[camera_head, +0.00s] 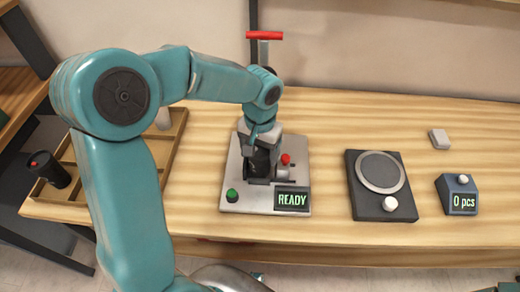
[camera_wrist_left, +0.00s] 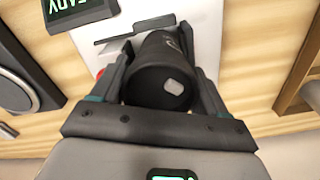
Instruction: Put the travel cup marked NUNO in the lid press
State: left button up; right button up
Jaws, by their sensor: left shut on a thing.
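My left gripper (camera_head: 261,158) is low over a pale base plate with a READY display (camera_head: 292,200), which I take to be the lid press (camera_head: 240,205). It is shut on a dark travel cup (camera_head: 260,163). In the left wrist view the cup (camera_wrist_left: 160,70) lies between the two fingers (camera_wrist_left: 165,80), with a pale patch on its near end. Faint lettering shows on its side, but I cannot read it. The arm hides part of the press, and I cannot tell whether the cup touches it. My right gripper is not in view.
A wooden compartment tray (camera_head: 172,150) stands at the left, with another dark cup (camera_head: 50,170) with a red spot at its left end. A black device with a round plate (camera_head: 381,172), a counter box reading 0 pcs (camera_head: 458,195) and a small grey block (camera_head: 439,139) stand right.

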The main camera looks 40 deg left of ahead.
pick_arm(q)
jog(key=shift+f, duration=0.1)
jog(key=o, duration=0.4)
jog(key=shift+o, duration=0.2)
jog(key=shift+r, duration=0.45)
notch_tip(320, 180, up, 12)
jog(key=p, duration=0.1)
jog(key=shift+f, duration=0.25)
